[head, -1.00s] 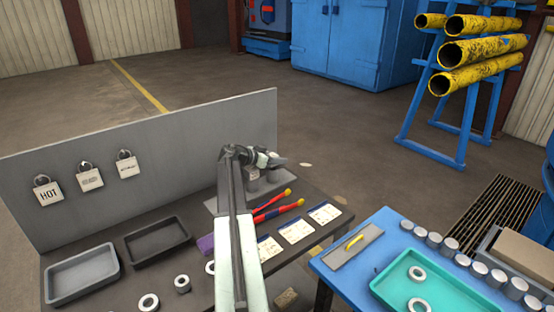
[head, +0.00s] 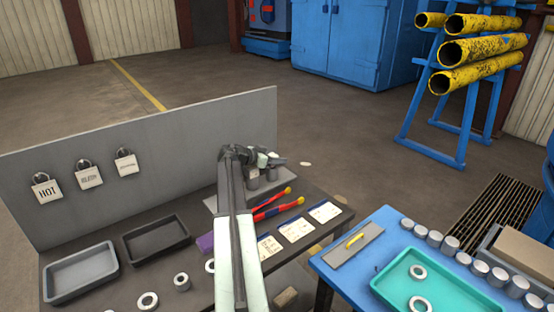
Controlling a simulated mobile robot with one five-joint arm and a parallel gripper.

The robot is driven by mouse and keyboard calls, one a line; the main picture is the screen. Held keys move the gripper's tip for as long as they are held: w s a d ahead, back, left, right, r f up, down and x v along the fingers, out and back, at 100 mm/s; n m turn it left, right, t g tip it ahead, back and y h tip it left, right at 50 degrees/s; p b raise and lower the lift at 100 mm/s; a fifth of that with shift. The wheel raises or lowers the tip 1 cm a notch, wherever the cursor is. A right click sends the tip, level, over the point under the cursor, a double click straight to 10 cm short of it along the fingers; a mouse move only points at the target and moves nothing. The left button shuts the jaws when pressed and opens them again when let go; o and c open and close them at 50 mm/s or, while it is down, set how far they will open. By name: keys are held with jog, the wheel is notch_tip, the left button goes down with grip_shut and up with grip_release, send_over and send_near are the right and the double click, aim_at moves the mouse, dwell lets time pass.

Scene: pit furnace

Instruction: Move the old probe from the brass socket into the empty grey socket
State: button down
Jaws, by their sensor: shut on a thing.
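My gripper (head: 277,162) is over the socket block (head: 208,203) at the back of the dark bench, at the end of my arm. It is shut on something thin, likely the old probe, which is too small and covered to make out. Two short grey cylindrical sockets (head: 253,181) show just below the gripper. I cannot tell which is brass and which is the empty grey one. My arm hides part of the block, and whether the probe is in a socket or clear of it cannot be seen.
A grey upright panel (head: 150,170) with hanging padlock tags stands behind the bench. Two trays (head: 157,258) are at left. A blue table (head: 335,280) stands at right.

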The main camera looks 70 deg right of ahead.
jog(key=shift+f+b, duration=0.4)
jog(key=shift+f, duration=0.05)
jog(key=c, duration=1.1)
grip_release()
jog(key=shift+p+v, duration=1.1)
jog(key=shift+v, duration=1.35)
jog(key=shift+p+v, duration=1.05)
jog(key=shift+v, duration=2.1)
